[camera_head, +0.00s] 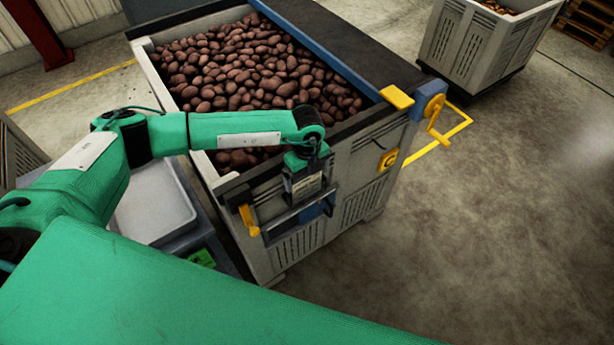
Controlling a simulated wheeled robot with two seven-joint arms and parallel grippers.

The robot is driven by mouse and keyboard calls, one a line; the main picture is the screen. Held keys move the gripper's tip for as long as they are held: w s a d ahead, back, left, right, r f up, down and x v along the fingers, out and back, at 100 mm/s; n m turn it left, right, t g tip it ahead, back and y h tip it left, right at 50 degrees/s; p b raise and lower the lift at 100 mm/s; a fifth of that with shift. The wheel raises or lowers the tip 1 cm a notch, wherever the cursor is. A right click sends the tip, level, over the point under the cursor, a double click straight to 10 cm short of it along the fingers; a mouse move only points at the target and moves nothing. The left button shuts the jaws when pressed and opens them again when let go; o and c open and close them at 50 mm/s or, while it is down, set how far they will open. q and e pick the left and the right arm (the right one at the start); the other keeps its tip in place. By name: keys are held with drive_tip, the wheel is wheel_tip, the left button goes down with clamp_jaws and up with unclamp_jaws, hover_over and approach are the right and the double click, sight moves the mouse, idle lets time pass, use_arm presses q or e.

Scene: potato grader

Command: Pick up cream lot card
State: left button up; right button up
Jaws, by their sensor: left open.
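I cannot make out the cream lot card for certain; my left gripper may hide it. The left arm reaches from the left across a grey slatted bin (362,205) full of reddish-brown potatoes (245,65). My left gripper (300,222) points down in front of the bin's near side wall, open. A blue patch (318,211) shows between its fingers. A small pale label shows on the hand above them, and I cannot tell whether it is part of the gripper. My right gripper is not in view.
A yellow handle (248,220) and a yellow-and-blue crank (434,108) stick out by the bin. A pale tray (153,205) lies left of it. Another potato bin (480,45) stands at the back right. The concrete floor at right is clear.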

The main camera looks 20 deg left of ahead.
use_arm(q)
drive_tip(key=shift+f, duration=0.35)
drive_tip(key=c, duration=0.6)
drive_tip(key=shift+r, duration=0.1)
drive_tip(key=shift+c, duration=0.2)
